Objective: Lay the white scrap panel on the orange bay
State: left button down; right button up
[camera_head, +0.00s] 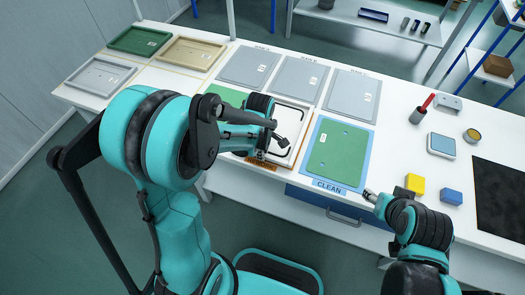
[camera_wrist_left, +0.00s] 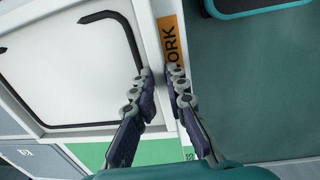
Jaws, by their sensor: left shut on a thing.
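The white panel (camera_head: 303,117) has a dark outline and lies over or just above the orange bay; I cannot tell if it touches. In the left wrist view the panel (camera_wrist_left: 70,70) shows a dark line and a thick bent black strip near its edge.
A green panel (camera_head: 337,153) lies on the blue bay marked CLEAN (camera_head: 328,185). A green area (camera_head: 228,94) is left of the white panel. Grey panels (camera_head: 352,94) and trays (camera_head: 100,74) line the back. Yellow (camera_head: 415,184) and blue (camera_head: 451,197) blocks sit right of the blue bay.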

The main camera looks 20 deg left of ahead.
pick_arm(q)
jog(key=shift+f+b, duration=0.5)
jog(key=shift+f, duration=0.2)
dwell(0.3)
jog(key=c, duration=1.4)
grip_release()
jog(key=shift+c, duration=0.2)
jog(key=shift+r, duration=0.1)
notch_tip(320, 180, up, 12)
jog(key=s, duration=0.1)
jog(key=s+r+m+t, duration=0.2)
jog(key=s+m+t, duration=0.4)
jog(key=m, duration=1.1)
jog(key=s, duration=0.4)
jog(key=shift+s+r+m, duration=0.25)
jog(key=shift+r+m, duration=0.05)
